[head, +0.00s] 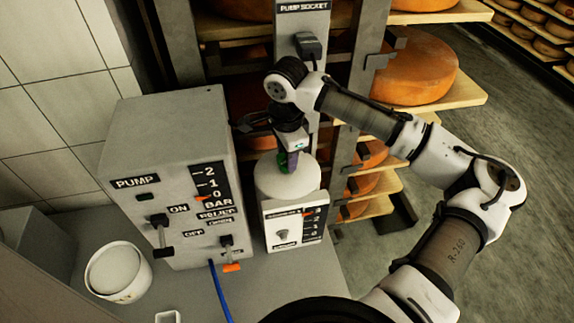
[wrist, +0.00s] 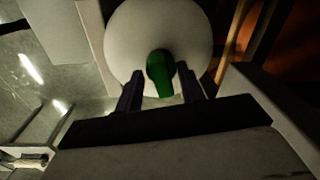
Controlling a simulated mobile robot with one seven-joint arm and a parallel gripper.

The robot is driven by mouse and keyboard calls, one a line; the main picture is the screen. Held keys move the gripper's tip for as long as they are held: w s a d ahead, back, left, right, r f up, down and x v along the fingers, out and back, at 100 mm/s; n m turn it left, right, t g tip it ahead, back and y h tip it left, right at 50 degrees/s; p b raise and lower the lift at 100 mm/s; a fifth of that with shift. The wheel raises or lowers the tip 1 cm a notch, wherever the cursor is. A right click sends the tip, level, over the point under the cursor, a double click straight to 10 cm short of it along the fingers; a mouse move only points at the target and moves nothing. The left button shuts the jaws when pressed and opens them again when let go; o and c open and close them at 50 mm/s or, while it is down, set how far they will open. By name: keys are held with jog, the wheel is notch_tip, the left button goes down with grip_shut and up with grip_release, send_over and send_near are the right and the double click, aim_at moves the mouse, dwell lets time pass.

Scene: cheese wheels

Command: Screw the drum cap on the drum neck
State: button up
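The drum (head: 288,183) is white with a rounded top and stands behind the front panel. Its pale round top also fills the upper middle of the wrist view (wrist: 125,35). A green piece, apparently the drum cap (head: 283,163), is at the top of the drum. It also shows in the wrist view (wrist: 159,72). My gripper (head: 290,158) points down over the drum top. In the wrist view its two dark purple fingers (wrist: 160,82) stand on either side of the green piece, with a narrow gap visible each side. The neck is hidden, and I cannot tell how the cap sits on it.
A grey pump box (head: 170,180) with gauge and levers stands left of the drum. A small panel (head: 296,222) with a dial is in front of it. A white tub (head: 116,271) stands at lower left. A pump socket post (head: 301,45) and cheese shelves (head: 440,100) are behind.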

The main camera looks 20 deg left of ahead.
jog(key=shift+r, duration=0.1)
jog(key=r, duration=0.4)
jog(key=r+b, duration=0.1)
jog(key=r, duration=0.4)
jog(key=r+b, duration=0.1)
jog(key=r, duration=0.3)
jog(key=shift+s+d+r, duration=0.1)
jog(key=shift+s+r, duration=0.2)
jog(key=shift+s, duration=0.1)
jog(key=shift+c, duration=0.2)
